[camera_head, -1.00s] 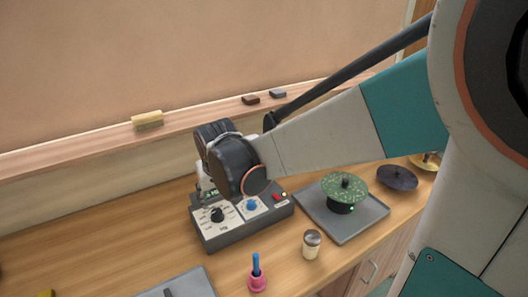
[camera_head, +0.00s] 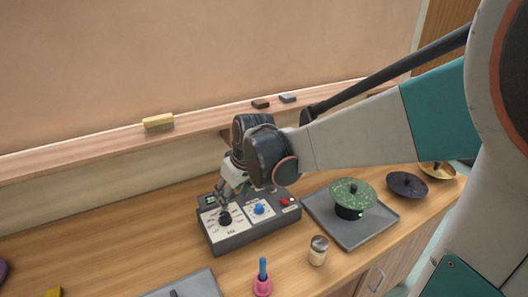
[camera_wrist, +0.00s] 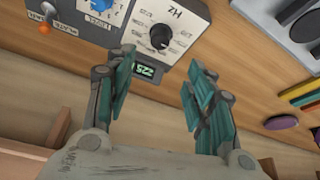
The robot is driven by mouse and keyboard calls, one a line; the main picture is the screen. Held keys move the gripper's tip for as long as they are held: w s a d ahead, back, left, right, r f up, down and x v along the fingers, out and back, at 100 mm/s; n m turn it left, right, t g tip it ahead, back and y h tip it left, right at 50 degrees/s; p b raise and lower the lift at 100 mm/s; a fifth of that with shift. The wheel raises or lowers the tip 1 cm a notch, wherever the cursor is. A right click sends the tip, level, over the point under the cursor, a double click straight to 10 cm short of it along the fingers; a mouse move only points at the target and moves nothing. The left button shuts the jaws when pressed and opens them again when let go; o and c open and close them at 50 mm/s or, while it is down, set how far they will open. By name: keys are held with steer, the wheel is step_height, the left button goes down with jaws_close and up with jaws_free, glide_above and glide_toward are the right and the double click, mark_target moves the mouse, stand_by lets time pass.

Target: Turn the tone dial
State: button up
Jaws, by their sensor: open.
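A dark grey control box (camera_head: 250,238) with light panels stands on the wooden counter. Its black dial (camera_head: 225,219), beside the letters "Hz" in the wrist view (camera_wrist: 160,36), is likely the tone dial. A blue knob (camera_head: 259,209) sits to its right in the head view. My gripper (camera_wrist: 161,58) is open and empty, its teal-padded fingers apart. In the wrist view the black dial lies just beyond the fingertips, between their lines. In the head view the gripper (camera_head: 226,195) is above the black dial; contact cannot be told.
A small green display (camera_wrist: 145,69) and red switch (camera_head: 284,201) share the box. A grey tray (camera_head: 362,238) with a green disc (camera_head: 351,192) stands right. A metal-topped shaker (camera_head: 318,250) and pink cup (camera_head: 262,286) stand in front. A chalk ledge (camera_head: 100,144) runs behind.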

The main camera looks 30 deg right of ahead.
mark_target(225, 215)
steer(key=b+x, duration=0.4)
steer(key=x, duration=0.9)
steer(key=shift+w+f, duration=0.15)
steer(key=c, duration=1)
